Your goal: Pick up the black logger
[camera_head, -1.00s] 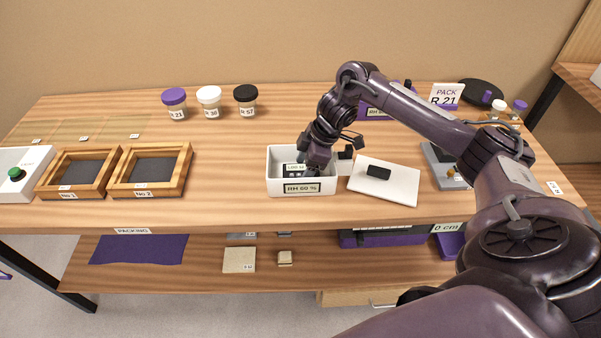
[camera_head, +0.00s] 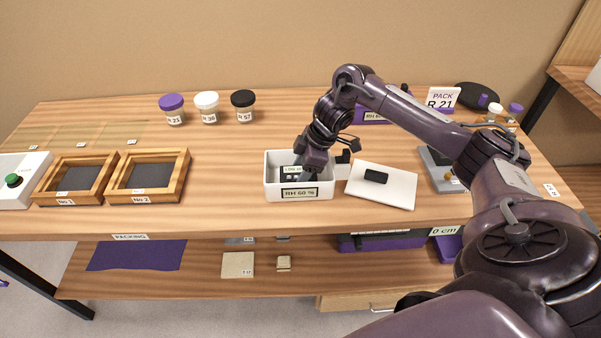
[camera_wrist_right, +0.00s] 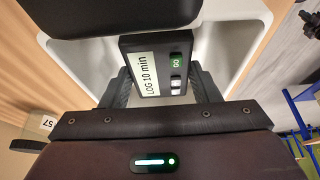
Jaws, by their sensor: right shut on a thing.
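The black logger (camera_head: 290,177) is in the white tray (camera_head: 299,194) at the middle of the bench; part of it is hidden by my gripper. In the right wrist view the logger (camera_wrist_right: 180,82) shows a pale "LOG 10 min" label and a green "GO" mark. My right gripper (camera_head: 303,172) reaches down into the tray. In the right wrist view its two fingers (camera_wrist_right: 162,90) close on opposite sides of the logger. I cannot tell whether the logger is clear of the tray floor. My left gripper is not in view.
A white pad (camera_head: 397,190) with a black block (camera_head: 376,176) lies right of the tray. Two wooden frames (camera_head: 147,198) stand left, with free bench between them and the tray. Several lidded jars (camera_head: 207,108) stand behind. A grey device (camera_head: 440,166) stands farther right.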

